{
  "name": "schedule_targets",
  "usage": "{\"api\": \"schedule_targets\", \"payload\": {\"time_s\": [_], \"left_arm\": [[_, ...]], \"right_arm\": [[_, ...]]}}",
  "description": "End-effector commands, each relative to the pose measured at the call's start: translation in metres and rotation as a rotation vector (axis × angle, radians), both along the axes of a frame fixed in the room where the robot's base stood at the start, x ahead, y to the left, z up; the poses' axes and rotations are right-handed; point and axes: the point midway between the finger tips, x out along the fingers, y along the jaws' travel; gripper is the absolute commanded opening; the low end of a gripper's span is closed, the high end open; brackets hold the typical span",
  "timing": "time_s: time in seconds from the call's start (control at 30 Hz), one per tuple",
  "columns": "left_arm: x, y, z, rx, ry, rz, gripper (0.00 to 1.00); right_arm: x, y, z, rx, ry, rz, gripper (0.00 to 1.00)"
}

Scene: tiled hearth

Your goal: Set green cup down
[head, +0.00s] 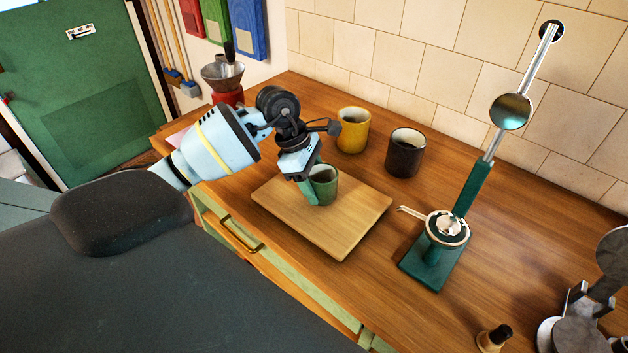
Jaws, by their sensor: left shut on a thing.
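The green cup (326,186) is upright at the wooden board (345,229) on the counter. I cannot tell whether its base touches the board. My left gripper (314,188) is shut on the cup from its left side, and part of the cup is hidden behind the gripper. My right gripper is not in view.
A yellow cup (353,131) and a black cup (405,153) stand behind the board. A green lever press (437,246) stands to its right. A grinder (224,78) is at the back left. The board's right part is bare.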

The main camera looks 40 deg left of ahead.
Motion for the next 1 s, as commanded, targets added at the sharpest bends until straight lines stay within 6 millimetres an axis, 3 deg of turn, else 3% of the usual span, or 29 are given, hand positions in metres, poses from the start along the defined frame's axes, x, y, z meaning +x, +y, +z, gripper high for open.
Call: {"api": "schedule_targets", "payload": {"time_s": [0.33, 0.37, 0.5, 0.8, 1.0], "left_arm": [[0.0, 0.0, -0.005, 0.002, 0.002, 0.0, 0.21], [0.0, 0.0, -0.004, 0.002, 0.002, 0.0, 0.61], [0.0, 0.0, -0.003, 0.002, 0.001, 0.0, 0.79], [0.0, 0.0, -0.002, 0.001, -0.001, -0.001, 0.79], [-0.001, 0.007, 0.016, 0.004, -0.003, 0.0, 0.79]], "right_arm": [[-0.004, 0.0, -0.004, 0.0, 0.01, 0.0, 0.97], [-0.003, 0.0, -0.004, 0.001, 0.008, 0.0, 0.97], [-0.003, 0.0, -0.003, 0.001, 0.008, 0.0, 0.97], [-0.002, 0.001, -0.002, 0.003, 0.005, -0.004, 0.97], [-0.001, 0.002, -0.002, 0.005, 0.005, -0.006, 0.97]]}}
